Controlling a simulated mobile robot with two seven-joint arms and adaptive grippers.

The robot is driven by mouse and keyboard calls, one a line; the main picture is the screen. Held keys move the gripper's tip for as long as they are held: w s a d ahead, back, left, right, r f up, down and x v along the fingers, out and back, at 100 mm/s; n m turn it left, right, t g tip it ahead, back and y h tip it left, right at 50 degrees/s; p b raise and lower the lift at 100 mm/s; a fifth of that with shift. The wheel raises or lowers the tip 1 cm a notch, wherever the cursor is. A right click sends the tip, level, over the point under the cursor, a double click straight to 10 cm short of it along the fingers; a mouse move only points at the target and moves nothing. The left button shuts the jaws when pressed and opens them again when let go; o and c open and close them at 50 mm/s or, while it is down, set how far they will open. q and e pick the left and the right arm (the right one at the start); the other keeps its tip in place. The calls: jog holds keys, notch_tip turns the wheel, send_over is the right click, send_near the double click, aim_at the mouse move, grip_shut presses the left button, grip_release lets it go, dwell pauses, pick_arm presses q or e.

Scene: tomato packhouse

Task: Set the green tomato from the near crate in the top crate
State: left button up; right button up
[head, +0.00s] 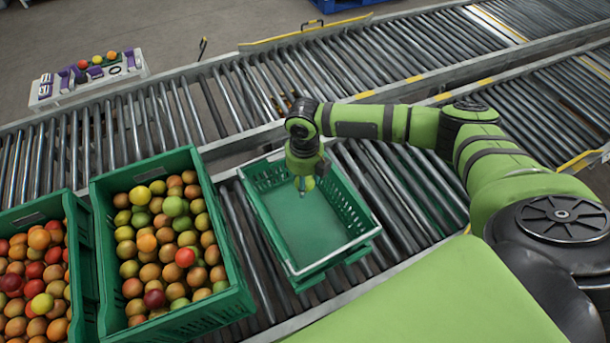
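A green tomato (173,206) lies on top there, among orange, brown, yellow and red ones. My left gripper is not in view.
Another full green crate (84,243) stands at the far left. Roller conveyors (130,128) run under and behind the crates. My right arm spans the right side.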

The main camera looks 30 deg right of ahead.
aim_at(305, 218)
jog(key=shift+f+n, duration=0.3)
jog(key=shift+f, duration=0.05)
notch_tip(305, 218, down, 16)
jog(key=b, duration=1.2)
jog(key=shift+r, duration=0.15)
jog(key=shift+f+b, duration=0.4)
jog(key=shift+f, duration=0.2)
jog(key=o, duration=0.9)
jog(key=c, duration=0.3)
jog(key=shift+c, duration=0.2)
notch_tip(305, 218, up, 7)
jog(key=p, duration=0.6)
jog(key=shift+p, duration=0.35)
